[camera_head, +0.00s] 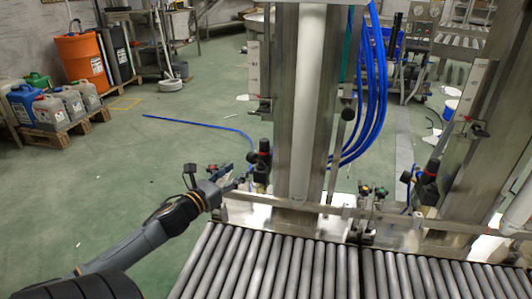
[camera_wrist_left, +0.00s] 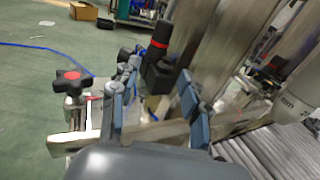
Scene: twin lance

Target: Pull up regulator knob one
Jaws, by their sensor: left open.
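A black regulator knob with a red band (camera_head: 264,146) stands upright on the left steel column, and I take it as knob one. It also shows in the left wrist view (camera_wrist_left: 159,42), beyond and between my fingers. A similar regulator knob (camera_head: 432,168) is by the right column. My left gripper (camera_head: 236,175) is just left of the nearer regulator. In the left wrist view my left gripper (camera_wrist_left: 155,100) has its blue-grey fingers apart, with nothing held. I cannot tell whether a finger touches the regulator body. My right gripper is not in view.
A star-shaped black handle with a red centre (camera_wrist_left: 72,82) is left of my fingers. A roller conveyor (camera_head: 290,268) lies in front. A steel column (camera_head: 290,100) and blue hoses (camera_head: 372,90) stand behind. The green floor at left is mostly open.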

